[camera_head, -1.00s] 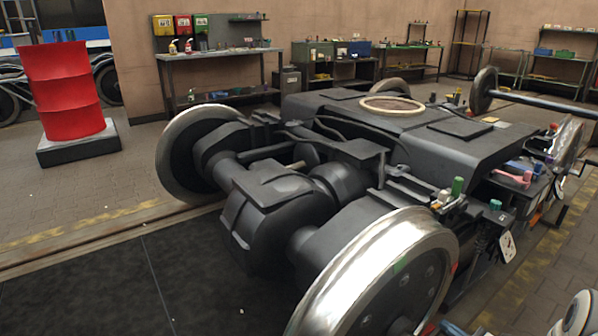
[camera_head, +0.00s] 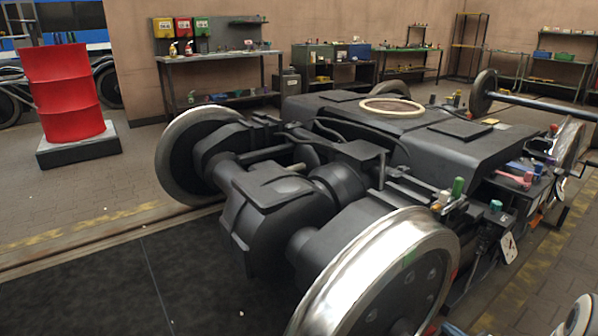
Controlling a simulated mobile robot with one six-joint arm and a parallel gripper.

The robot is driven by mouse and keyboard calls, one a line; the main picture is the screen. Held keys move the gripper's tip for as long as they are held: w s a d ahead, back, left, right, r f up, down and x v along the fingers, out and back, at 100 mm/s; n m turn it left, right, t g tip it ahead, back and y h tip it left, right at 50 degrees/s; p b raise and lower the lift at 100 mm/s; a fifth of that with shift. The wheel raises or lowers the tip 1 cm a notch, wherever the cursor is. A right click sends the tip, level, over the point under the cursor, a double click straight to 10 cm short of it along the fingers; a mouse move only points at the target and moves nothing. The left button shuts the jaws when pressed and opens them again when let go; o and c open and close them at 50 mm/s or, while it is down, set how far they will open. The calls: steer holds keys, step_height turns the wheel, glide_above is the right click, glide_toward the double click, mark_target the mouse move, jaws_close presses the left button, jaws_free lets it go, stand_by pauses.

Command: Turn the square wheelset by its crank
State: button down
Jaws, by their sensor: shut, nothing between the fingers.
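The bogie (camera_head: 400,140) stands on rails, with a large bright-rimmed wheel (camera_head: 375,285) at its near right and its pair (camera_head: 190,155) at the left. A dark axle and gearbox (camera_head: 275,205) lie between them. The near wheel has a small green mark (camera_head: 409,257) on its face and a red one at its right edge. A black bent handle (camera_head: 559,215) at the right side may be the crank; I cannot tell what it joins. A white card-like plate (camera_head: 510,248) hangs beside the near wheel. My gripper is not in view.
Small coloured items, one a pink handle (camera_head: 515,179), sit along the bogie's right side. A loose axle (camera_head: 545,104) with a wheel lies behind. A red barrel (camera_head: 66,92) stands at the left, benches (camera_head: 215,55) along the wall. The dark floor mat (camera_head: 75,285) is clear.

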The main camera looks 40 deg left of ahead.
steer(key=shift+w+d+f+b, duration=0.1)
steer(key=shift+w+f+b, duration=0.05)
steer(key=shift+f+b, duration=0.35)
steer(key=shift+r+p, duration=0.25)
steer(key=shift+p, duration=0.05)
stand_by(0.4)
steer(key=v, duration=0.7)
stand_by(0.3)
steer(key=shift+r, duration=0.1)
